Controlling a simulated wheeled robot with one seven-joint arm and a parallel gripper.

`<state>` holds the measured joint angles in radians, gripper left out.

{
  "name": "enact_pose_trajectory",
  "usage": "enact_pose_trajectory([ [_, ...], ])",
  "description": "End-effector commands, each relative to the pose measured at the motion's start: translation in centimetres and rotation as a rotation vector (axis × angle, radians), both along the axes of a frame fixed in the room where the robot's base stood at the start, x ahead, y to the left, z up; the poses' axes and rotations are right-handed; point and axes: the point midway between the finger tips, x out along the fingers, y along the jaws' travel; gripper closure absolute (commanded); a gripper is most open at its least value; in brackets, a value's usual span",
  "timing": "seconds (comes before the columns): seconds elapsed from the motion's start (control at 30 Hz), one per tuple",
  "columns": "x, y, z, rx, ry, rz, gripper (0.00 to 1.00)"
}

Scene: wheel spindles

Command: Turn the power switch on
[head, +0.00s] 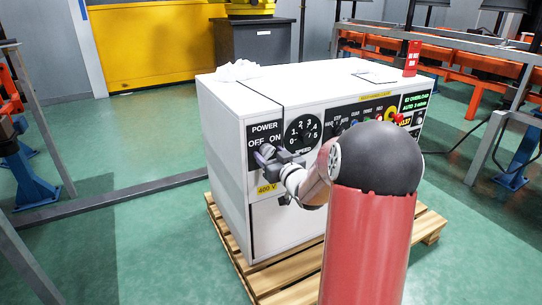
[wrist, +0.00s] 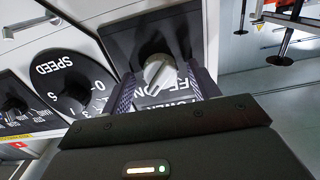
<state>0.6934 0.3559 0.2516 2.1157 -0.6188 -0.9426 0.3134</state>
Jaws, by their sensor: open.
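The power switch is a rotary knob (wrist: 158,72) on a black plate (head: 265,133) marked POWER, OFF and ON, at the left of the white machine's front panel. In the wrist view the plate appears upside down, and the pale knob lies between the two fingers of my gripper (wrist: 165,88). The fingers are open, one on each side of the knob; I cannot tell whether either touches it. In the head view my gripper (head: 268,157) is at the plate and hides most of the knob. The knob's exact setting is hard to read.
The speed dial (head: 302,132) sits just right of the power plate; it also shows in the wrist view (wrist: 62,92). The white machine (head: 225,150) stands on a wooden pallet (head: 240,262). Green floor is free at the left.

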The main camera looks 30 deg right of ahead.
Motion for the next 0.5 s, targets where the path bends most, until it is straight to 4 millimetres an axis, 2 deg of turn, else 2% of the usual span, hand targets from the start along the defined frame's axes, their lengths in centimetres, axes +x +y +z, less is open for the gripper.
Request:
enact_pose_trajectory([
  [0.23,-0.8,0.0,0.0,-0.001,0.000,0.000,0.40],
  [0.5,-5.3,-0.2,0.0,-0.001,0.000,-0.002,0.40],
])
